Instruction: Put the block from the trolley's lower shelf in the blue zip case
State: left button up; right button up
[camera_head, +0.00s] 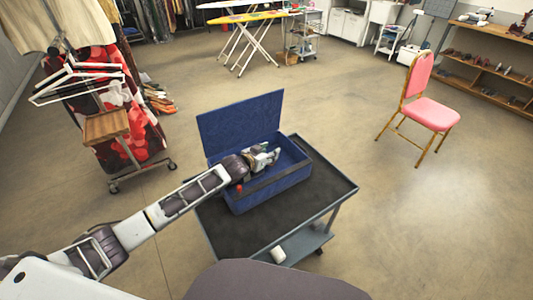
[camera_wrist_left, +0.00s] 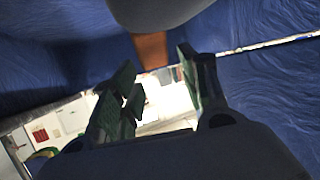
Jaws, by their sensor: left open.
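The blue zip case (camera_head: 272,189) stands open on the trolley top (camera_head: 228,231), its lid upright at the back. My left gripper (camera_head: 270,157) is over the case's opening, jaws apart. In the left wrist view, blue fabric of the case (camera_wrist_left: 50,55) surrounds the open fingers. A brown block-like piece (camera_wrist_left: 152,50) shows just beyond the gap between the fingers, partly covered by a dark rounded shape. I cannot tell whether it touches the case floor. A small white thing (camera_head: 278,254) is on the trolley's lower shelf (camera_head: 300,243). My right gripper is out of view.
A clothes rack with hangers (camera_head: 75,80) stands left. A pink chair (camera_head: 430,112) stands right, before a shoe shelf (camera_head: 490,75). Ironing boards (camera_head: 247,17) stand at the back. Floor around the trolley is clear.

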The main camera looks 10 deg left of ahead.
pick_arm(q)
jog(key=shift+r, duration=0.1)
jog(key=shift+r, duration=0.55)
jog(key=shift+s+a+r, duration=0.1)
jog(key=shift+s+a, duration=0.15)
jog(key=shift+s, duration=0.25)
jog(key=v, duration=0.4)
jog(key=shift+p, duration=0.3)
jog(key=v, duration=0.6)
jog(key=shift+s+r, duration=0.2)
jog(key=shift+s, duration=0.15)
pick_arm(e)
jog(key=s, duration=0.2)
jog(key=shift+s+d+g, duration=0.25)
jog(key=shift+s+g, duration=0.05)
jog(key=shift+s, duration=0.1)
pick_arm(q)
jog(key=shift+a, duration=0.15)
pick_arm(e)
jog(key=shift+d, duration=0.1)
